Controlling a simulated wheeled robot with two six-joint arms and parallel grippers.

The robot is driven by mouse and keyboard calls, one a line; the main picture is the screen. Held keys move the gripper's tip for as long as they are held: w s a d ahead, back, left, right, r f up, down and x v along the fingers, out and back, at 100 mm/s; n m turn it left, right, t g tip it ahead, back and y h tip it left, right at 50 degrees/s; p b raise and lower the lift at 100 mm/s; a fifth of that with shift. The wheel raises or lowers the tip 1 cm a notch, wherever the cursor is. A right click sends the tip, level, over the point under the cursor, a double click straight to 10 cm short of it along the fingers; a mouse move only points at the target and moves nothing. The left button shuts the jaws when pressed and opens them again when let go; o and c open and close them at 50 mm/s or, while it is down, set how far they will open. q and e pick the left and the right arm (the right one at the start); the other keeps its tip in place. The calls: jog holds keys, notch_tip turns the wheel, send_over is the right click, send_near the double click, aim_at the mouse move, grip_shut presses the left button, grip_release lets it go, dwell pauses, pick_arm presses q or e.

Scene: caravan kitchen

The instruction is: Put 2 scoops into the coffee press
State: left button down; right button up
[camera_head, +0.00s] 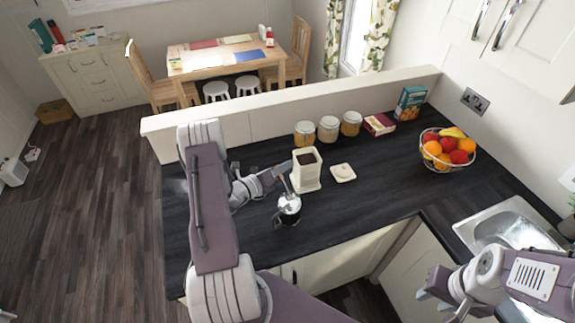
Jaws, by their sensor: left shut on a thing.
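A cream canister (306,182) stands open on the dark worktop, with dark coffee visible in its top. Its pale lid (343,173) lies on the worktop to its right. The coffee press (289,211), glass and metal with a dark handle, stands just in front of the canister. My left gripper (284,177) is left of the canister, above and behind the press, shut on a thin scoop (287,186) that points down toward the press top. Whether the scoop holds coffee is too small to tell. My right gripper (428,291) is at the lower right, away from these things; its finger gap is unclear.
Several jars (328,128), a dark red box (379,124) and a blue carton (410,103) stand along the back ledge. A fruit bowl (447,152) is at the right, near the sink (510,229). The worktop right of the press is clear.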

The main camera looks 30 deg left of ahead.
pick_arm(q)
notch_tip(320, 180, down, 6)
jog(key=w+a+n+g+h+b, duration=0.1)
jog(key=a+n+b, duration=0.1)
jog(key=n, duration=0.4)
jog(key=shift+w+a+f+h+b, duration=0.2)
jog(key=shift+a+h+b, duration=0.1)
jog(key=shift+b, duration=0.3)
jog(key=shift+r, duration=0.1)
dwell(0.4)
